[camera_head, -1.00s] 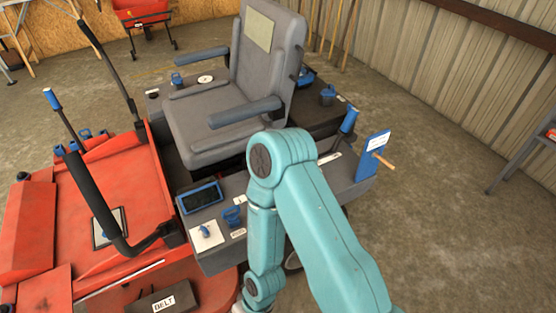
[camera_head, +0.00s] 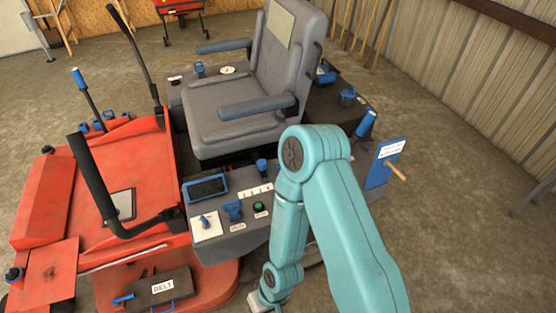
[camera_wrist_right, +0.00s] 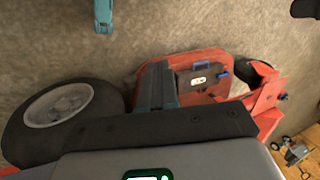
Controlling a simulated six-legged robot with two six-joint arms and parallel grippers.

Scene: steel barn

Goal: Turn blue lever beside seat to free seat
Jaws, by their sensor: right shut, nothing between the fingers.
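The grey seat (camera_head: 235,133) with armrests stands upright on the red machine. Several blue handles surround it: a blue-gripped lever (camera_head: 366,124) at its right, a blue knob (camera_head: 262,165) just in front of it, a blue handle (camera_head: 233,208) and a blue toggle (camera_head: 204,220) on the near console (camera_head: 232,242). I cannot tell which one frees the seat. My right arm reaches over the console's right part and hides some of it. My right gripper (camera_wrist_right: 157,78) shows in the right wrist view, shut and empty, apart from the blue handles.
A red deck (camera_head: 130,175) with a tall black bar (camera_head: 92,180) is at left. A blue panel with a wooden peg (camera_head: 396,172) sticks out at right. A black BELT box (camera_head: 162,290) lies low in front. Open floor (camera_head: 470,230) is at right.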

